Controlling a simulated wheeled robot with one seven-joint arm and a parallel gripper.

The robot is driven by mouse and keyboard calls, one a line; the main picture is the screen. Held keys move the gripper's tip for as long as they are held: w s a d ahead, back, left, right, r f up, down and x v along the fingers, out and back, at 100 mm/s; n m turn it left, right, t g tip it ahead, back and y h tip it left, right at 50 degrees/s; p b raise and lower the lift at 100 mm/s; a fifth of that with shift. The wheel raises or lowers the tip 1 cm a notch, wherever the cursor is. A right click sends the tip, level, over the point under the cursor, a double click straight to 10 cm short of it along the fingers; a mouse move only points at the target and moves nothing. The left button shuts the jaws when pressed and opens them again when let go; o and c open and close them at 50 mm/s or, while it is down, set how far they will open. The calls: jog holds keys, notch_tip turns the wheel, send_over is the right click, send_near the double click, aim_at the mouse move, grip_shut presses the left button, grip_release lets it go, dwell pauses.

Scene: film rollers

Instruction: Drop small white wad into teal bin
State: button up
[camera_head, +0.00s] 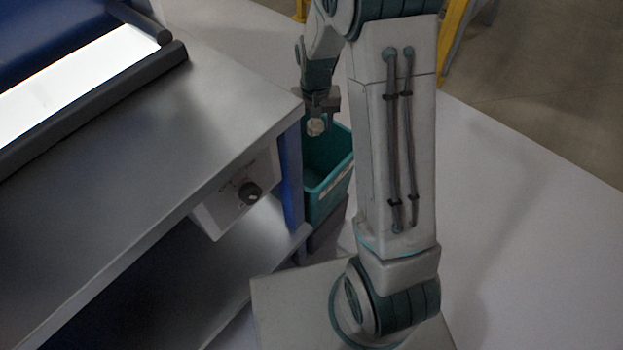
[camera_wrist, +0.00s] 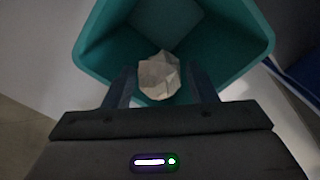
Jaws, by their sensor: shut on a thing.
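The small white wad (camera_wrist: 159,77) is a crumpled, faceted off-white lump between the fingers of my gripper (camera_wrist: 163,88) in the wrist view. My gripper is shut on it. In the head view my gripper (camera_head: 318,108) points down with the wad (camera_head: 316,127) at its tips. The teal bin (camera_head: 329,190) stands on the floor side of the metal table, partly hidden by my arm. In the wrist view the wad is over the open mouth of the teal bin (camera_wrist: 235,60), and the rim surrounds it on the far side and both sides.
A metal table (camera_head: 120,140) with a lit panel (camera_head: 75,85) and dark rollers fills the left. Its corner and blue leg (camera_head: 290,180) are close beside the bin. A control box with a knob (camera_head: 249,193) hangs under the table edge. Pale floor (camera_head: 520,220) lies open at right.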

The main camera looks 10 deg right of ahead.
notch_tip(320, 180, down, 6)
jog(key=b, duration=0.4)
jog(key=shift+r, duration=0.15)
jog(key=o, duration=1)
jog(key=shift+r, duration=0.1)
notch_tip(320, 180, up, 14)
jog(key=p, duration=0.5)
